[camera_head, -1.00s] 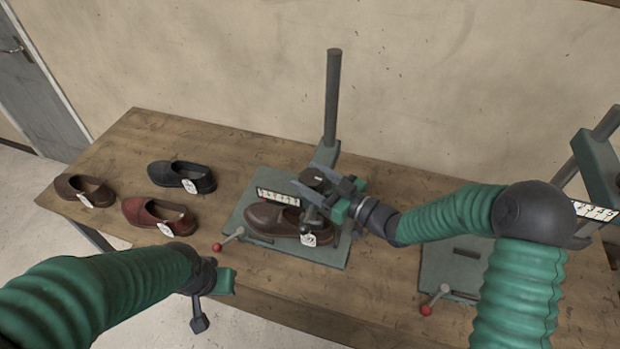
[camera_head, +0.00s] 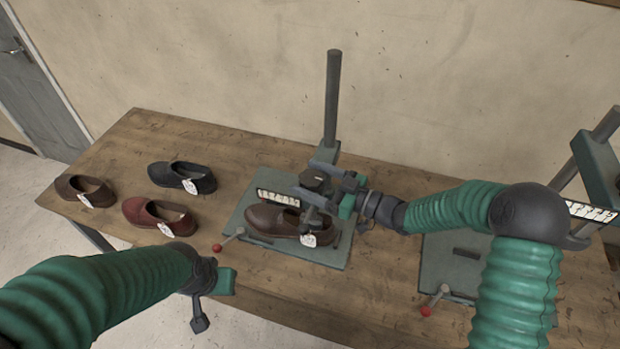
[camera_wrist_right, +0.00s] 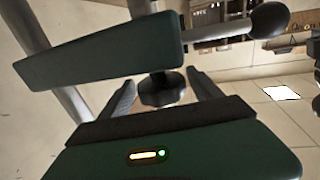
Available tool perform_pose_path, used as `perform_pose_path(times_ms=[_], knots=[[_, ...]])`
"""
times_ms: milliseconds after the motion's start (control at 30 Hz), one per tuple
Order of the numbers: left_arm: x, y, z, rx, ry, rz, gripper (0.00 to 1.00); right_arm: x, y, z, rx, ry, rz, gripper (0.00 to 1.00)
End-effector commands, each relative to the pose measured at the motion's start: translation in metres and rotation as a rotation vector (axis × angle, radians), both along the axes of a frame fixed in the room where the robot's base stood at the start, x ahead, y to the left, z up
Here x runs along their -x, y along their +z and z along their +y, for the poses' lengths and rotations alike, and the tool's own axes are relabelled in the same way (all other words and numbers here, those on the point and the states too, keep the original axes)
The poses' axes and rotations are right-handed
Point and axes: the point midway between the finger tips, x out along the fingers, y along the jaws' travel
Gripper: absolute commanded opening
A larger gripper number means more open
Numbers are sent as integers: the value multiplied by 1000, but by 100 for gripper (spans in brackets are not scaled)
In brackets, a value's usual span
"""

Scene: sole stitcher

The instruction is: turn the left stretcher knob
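The left stretcher stands mid-table, with a grey base plate (camera_head: 325,255), a tall post (camera_head: 333,100) and a white marked scale (camera_head: 278,197). Its dark knob (camera_head: 315,178) sits above a brown tagged shoe (camera_head: 272,220) on the plate. My right gripper (camera_head: 325,180) is at the knob. In the right wrist view a dark faceted knob (camera_wrist_right: 161,90) lies between the two spread fingers, with gaps visible on both sides. My left gripper (camera_head: 199,318) hangs at the table's front edge, away from the stretcher; its finger opening cannot be made out.
Three tagged shoes, brown (camera_head: 85,188), black (camera_head: 183,176) and red (camera_head: 160,214), lie on the left of the table. A red-tipped lever (camera_head: 230,239) juts from the left plate. A second stretcher (camera_head: 455,262) stands at right, partly behind my right arm.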

Motion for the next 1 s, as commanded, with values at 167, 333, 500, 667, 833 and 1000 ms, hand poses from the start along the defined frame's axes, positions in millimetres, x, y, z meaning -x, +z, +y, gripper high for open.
perform_pose_path(times_ms=[167, 333, 500, 667, 833, 1000], knots=[[0, 0, 0, 0, 0, 0, 0, 0, 0, 0, 0, 1, 0, 77], [0, -1, 0, 0, 0, 0, 0, 1, 0, -2, 0, 0, -1, 77], [0, -4, 0, 0, 0, 0, 0, 14, -1, -27, 1, -3, 0, 77], [0, -9, 0, 0, 0, 0, 0, 35, -2, -69, 2, -5, 0, 77], [0, -13, 0, 0, 0, 0, 0, 58, -3, -111, 0, -4, 1, 77], [0, -15, 0, 0, 0, 0, 0, 74, -2, -140, 1, -2, 0, 77]])
